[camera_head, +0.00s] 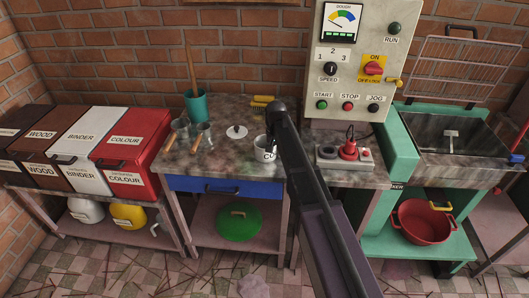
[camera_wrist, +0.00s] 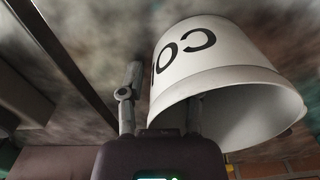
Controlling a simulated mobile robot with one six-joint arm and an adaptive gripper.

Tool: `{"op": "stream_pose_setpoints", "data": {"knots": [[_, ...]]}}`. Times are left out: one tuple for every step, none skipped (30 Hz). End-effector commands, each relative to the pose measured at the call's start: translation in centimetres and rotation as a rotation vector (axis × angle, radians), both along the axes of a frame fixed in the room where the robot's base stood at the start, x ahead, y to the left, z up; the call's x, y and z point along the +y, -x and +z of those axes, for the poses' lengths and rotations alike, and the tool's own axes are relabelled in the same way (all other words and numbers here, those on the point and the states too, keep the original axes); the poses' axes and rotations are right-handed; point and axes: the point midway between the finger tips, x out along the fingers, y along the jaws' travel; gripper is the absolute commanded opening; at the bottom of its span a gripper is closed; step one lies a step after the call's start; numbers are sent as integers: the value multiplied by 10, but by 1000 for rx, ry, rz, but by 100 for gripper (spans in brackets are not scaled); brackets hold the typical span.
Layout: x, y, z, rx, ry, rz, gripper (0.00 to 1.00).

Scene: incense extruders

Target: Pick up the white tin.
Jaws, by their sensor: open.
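The white tin (camera_head: 262,152) with dark lettering stands on the mottled bench top, its right side hidden by my arm. It looms large and tilted in the wrist view (camera_wrist: 215,65), with its open mouth facing the camera. My gripper (camera_wrist: 161,108) is open around part of the tin's wall. One finger is outside, left of the tin; the other runs into the mouth, its tip hidden. I cannot tell whether either finger touches the wall. In the head view my gripper (camera_head: 273,138) is mostly hidden, just over the tin.
A white lid (camera_head: 237,132) lies left of the tin. A yellow brush (camera_head: 262,103) lies behind. The control panel (camera_head: 350,60) and a red-knobbed device (camera_head: 348,149) are to the right.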

Motion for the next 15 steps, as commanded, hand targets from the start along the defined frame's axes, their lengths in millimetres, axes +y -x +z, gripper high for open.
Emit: {"op": "stream_pose_setpoints", "data": {"knots": [[0,0,0,0,0,0,44],[0,0,0,0,0,0,44],[0,0,0,0,0,0,44],[0,0,0,0,0,0,44],[0,0,0,0,0,0,44],[0,0,0,0,0,0,44],[0,0,0,0,0,0,44],[0,0,0,0,0,0,44],[0,0,0,0,0,0,44],[0,0,0,0,0,0,44],[0,0,0,0,0,0,41],[0,0,0,0,0,0,29],[0,0,0,0,0,0,20],[0,0,0,0,0,0,11],[0,0,0,0,0,0,0]]}}
